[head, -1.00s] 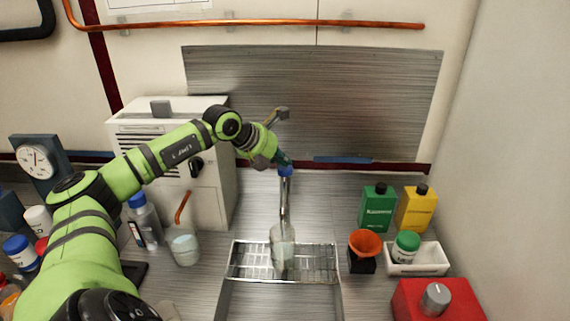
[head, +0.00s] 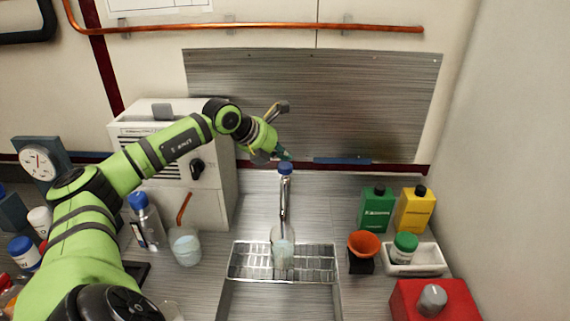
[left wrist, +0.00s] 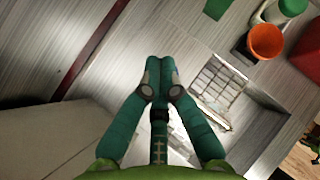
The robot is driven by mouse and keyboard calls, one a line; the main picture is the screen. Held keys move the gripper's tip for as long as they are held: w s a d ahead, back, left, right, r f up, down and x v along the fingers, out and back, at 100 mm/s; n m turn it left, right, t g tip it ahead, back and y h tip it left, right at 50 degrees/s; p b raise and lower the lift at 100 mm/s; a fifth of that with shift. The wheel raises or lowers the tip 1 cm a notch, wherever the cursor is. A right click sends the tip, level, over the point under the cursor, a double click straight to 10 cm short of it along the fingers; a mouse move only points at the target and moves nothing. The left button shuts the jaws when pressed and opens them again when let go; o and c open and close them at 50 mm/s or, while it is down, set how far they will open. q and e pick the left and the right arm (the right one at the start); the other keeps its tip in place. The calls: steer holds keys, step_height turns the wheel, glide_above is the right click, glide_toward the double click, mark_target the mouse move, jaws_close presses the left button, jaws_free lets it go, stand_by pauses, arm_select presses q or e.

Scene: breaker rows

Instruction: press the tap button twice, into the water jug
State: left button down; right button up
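The tap (head: 284,205) is a slim metal post with a blue button (head: 285,168) on top. The water jug (head: 283,250), a clear vessel with pale water in it, stands upright on the wire drain grate (head: 240,262) below the tap. My left gripper (head: 286,155) is just above the button, with a small gap that is hard to judge. In the left wrist view its teal fingers (left wrist: 158,70) are together with nothing between them, and they hide the button. My right gripper is out of view.
A white cabinet machine (head: 200,205) and a beaker (head: 185,248) with an orange rod stand left. Green (head: 377,208) and yellow (head: 415,210) bottles, an orange funnel (head: 364,243), a white tray (head: 430,262) and a red box (head: 460,303) are right.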

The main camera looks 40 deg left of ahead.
mark_target(282, 166)
arm_select(q)
steer(key=shift+r+p, duration=1.9)
steer(key=shift+r, duration=0.7)
steer(key=shift+f, duration=0.1)
